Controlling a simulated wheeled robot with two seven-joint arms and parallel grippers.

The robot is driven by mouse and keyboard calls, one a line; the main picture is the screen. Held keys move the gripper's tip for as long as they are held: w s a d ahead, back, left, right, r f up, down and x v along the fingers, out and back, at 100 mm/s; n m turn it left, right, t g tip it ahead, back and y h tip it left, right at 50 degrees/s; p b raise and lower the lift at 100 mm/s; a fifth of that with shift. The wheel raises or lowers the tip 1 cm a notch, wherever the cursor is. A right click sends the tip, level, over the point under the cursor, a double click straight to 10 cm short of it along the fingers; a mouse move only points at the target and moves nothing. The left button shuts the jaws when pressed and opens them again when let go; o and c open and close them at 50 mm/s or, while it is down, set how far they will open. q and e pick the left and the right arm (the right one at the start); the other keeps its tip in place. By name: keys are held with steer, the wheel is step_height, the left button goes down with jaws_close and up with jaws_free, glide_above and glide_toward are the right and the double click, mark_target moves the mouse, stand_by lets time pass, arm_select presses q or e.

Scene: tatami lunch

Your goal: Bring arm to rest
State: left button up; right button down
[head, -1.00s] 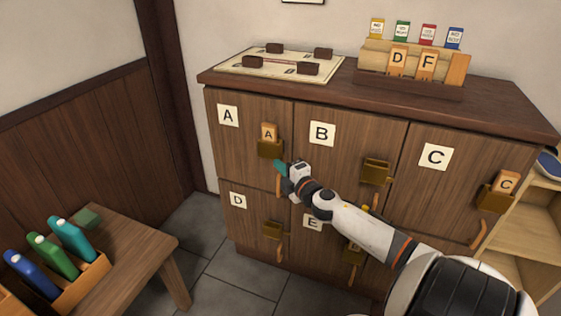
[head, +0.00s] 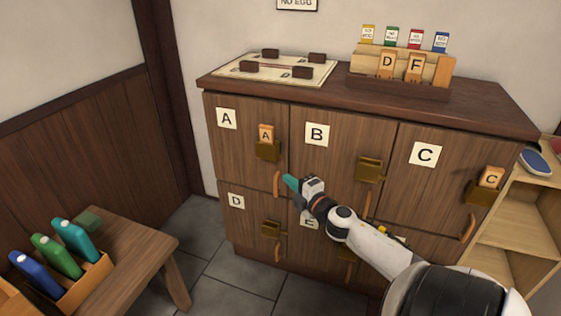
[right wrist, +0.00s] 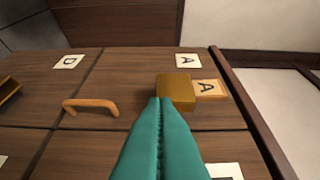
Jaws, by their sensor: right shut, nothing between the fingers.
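My right gripper (head: 290,182) has teal fingers and is in front of the cabinet, near the lower left of door B and just right of door A's handle. It is shut and empty; its closed fingers (right wrist: 158,125) also show in the right wrist view. My right arm (head: 365,240) reaches in from the lower right and covers part of door E. Door A (head: 235,150) is closed, with a wooden A tag (head: 266,133) in its brass holder (head: 267,152). My left gripper is not in view.
The cabinet top (head: 470,110) holds a mat (head: 240,73) with dark blocks and a rack with D and F tags (head: 415,68). A low wooden table (head: 140,245) with a box of blue, green and teal items is at left. A shelf (head: 520,230) stands at right.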

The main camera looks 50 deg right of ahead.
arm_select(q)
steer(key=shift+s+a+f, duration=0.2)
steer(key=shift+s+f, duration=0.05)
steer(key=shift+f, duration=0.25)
arm_select(e)
steer(key=s, duration=0.4)
steer(key=shift+d, duration=0.2)
